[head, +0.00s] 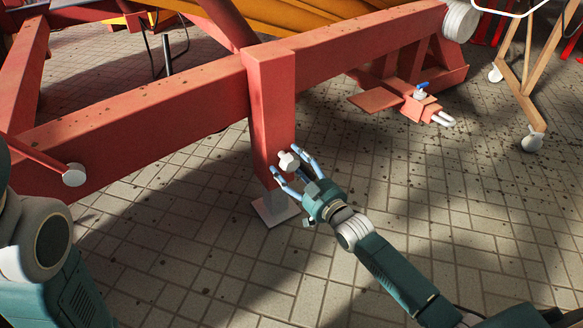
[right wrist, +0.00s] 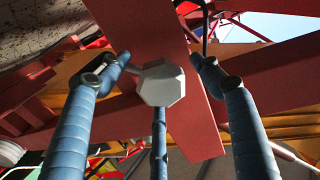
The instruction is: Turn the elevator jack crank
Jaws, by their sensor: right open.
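The elevator jack is a red square post (head: 273,110) standing on a pale square foot plate (head: 275,209). A light-grey faceted knob, apparently part of the crank (head: 287,160), sticks out from the lower part of the post. The knob also shows in the right wrist view (right wrist: 162,83), in the middle between the fingers. My right gripper (head: 284,163) is open, with its blue fingers spread around the knob. Finger contact with the knob is not clear. The rest of the crank is hidden behind the knob and fingers. My left gripper is outside the picture.
A long red beam (head: 150,103) runs across behind the post. A red part with a blue valve handle (head: 421,88) sits low at the right. A wheeled wooden stand (head: 530,85) is at the far right. The tiled floor (head: 430,205) in front is clear.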

